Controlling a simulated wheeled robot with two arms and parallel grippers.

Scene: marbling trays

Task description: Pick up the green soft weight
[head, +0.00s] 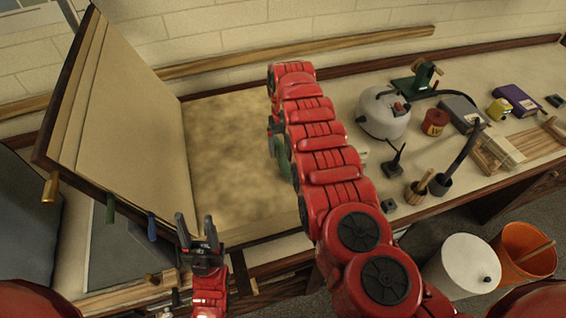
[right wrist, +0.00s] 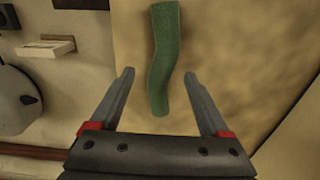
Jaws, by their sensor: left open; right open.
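The green soft weight (right wrist: 164,55) is a long, slightly bent green strip. In the right wrist view it lies on the tan mottled sheet (right wrist: 225,45). My right gripper (right wrist: 160,82) is open, and the weight's lower end shows between its fingers, with room on both sides. In the head view, only part of the weight (head: 284,160) shows; my right arm hides the rest and most of the right gripper. My left gripper (head: 197,226) is open and empty at the front edge of the table, left of the sheet.
A large tilted board (head: 125,110) stands at the left of the sheet. To the right are a grey-white kettle (head: 382,116), a red tin (head: 434,122) and a cup with brushes (head: 415,195). A white bin (head: 462,265) and an orange bucket (head: 526,250) stand below the table.

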